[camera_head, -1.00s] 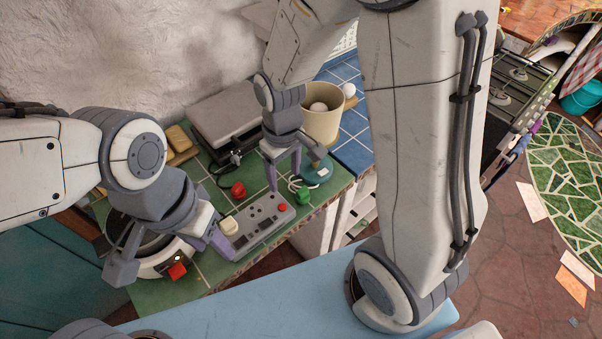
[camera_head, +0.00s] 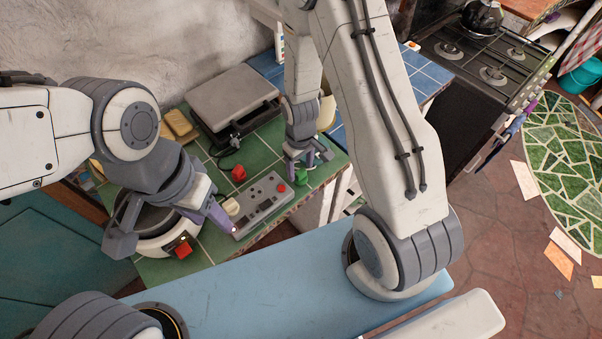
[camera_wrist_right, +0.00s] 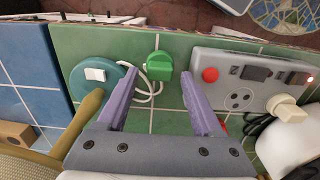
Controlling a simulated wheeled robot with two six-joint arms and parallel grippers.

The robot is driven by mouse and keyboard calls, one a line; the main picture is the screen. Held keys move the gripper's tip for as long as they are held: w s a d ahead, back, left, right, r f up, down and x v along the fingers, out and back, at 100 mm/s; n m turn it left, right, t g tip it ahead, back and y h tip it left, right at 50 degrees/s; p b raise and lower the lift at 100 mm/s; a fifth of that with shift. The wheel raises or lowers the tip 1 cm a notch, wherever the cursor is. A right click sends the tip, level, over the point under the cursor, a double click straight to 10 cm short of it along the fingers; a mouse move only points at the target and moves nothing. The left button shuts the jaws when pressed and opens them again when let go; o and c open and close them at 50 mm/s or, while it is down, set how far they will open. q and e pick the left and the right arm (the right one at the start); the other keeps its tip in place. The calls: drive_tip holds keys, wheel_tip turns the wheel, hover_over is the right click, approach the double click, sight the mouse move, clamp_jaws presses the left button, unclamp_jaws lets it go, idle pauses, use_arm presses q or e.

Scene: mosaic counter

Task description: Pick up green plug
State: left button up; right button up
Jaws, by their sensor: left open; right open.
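The green plug (camera_wrist_right: 159,66) lies on the green tiled counter (camera_wrist_right: 174,122). In the right wrist view it sits between and a little beyond the fingertips of my open right gripper (camera_wrist_right: 157,75). In the head view the green plug (camera_head: 299,179) is partly hidden by that gripper (camera_head: 308,161). My left gripper (camera_head: 176,232) is open at the counter's left, over a round white appliance with a red plug (camera_head: 183,249) by it.
A grey power strip (camera_head: 262,204) with a red button lies left of the green plug. Another red plug (camera_head: 239,173) and a cream plug (camera_head: 231,207) are near it. A teal round switch (camera_wrist_right: 96,78) with a white cord lies beside the green plug in the wrist view.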

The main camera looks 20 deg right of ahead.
drive_tip(key=shift+f, duration=1.3)
drive_tip(key=c, duration=1)
drive_tip(key=shift+r, duration=0.1)
drive_tip(key=shift+c, duration=0.2)
